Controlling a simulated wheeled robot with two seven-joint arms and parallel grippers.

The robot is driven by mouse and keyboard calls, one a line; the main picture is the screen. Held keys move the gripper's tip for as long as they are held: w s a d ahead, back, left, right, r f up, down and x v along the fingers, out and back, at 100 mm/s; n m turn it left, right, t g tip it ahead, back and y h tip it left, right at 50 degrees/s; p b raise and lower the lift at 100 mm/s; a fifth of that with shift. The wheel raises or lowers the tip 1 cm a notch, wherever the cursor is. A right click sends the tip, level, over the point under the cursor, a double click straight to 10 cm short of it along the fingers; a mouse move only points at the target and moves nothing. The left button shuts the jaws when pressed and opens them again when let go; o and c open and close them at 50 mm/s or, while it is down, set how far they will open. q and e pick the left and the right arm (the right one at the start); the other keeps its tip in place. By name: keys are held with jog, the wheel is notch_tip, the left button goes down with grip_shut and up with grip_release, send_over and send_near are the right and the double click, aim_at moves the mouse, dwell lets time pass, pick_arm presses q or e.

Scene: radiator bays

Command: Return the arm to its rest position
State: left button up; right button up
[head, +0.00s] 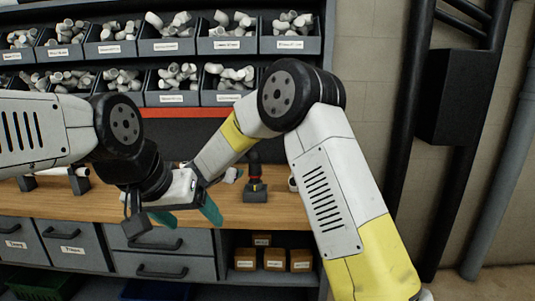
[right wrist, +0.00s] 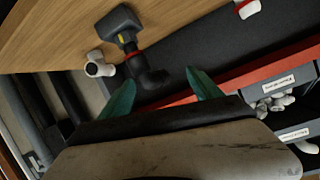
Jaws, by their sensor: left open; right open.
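My left arm comes in from the left in the head view. Its gripper (head: 196,225) has two teal fingers spread apart with nothing between them, in front of the bench's front edge. My right arm rises from the lower right, bends at a high elbow, and its forearm (head: 215,155) slopes down-left behind the left gripper. The right gripper is hidden there. In the right wrist view the right gripper (right wrist: 160,77) is open and holds nothing. A black fitting with a red ring (right wrist: 150,75) shows beyond and between its fingertips; the gap to it is unclear.
A dark upright fitting on a stand (head: 255,187) is on the wooden bench (head: 110,205), close right of the grippers. A white fitting (right wrist: 98,66) lies near the black one. Shelves of labelled bins (head: 230,45) rise behind. Drawers (head: 75,247) and small boxes (head: 274,258) are below.

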jog(key=s+d+r+n+y, duration=0.2)
jog(key=d+r+y, duration=0.15)
jog(key=r, duration=0.65)
jog(key=s+d+r+n+g+y, duration=0.1)
jog(key=s+d+r+n+y, duration=0.15)
jog(key=s+d+r, duration=0.45)
jog(key=s+d+f+g, duration=0.2)
jog(key=s+d, duration=0.4)
jog(key=s, duration=0.4)
jog(key=s+d+f+g+h, duration=0.1)
jog(key=s+d+f, duration=0.3)
jog(key=s, duration=0.6)
jog(key=s+d+f+g+h, duration=0.1)
jog(key=s+d+f+g, duration=0.2)
jog(key=s+d, duration=0.4)
jog(key=s, duration=0.3)
jog(key=shift+s+d, duration=0.3)
jog(key=shift+d, duration=0.05)
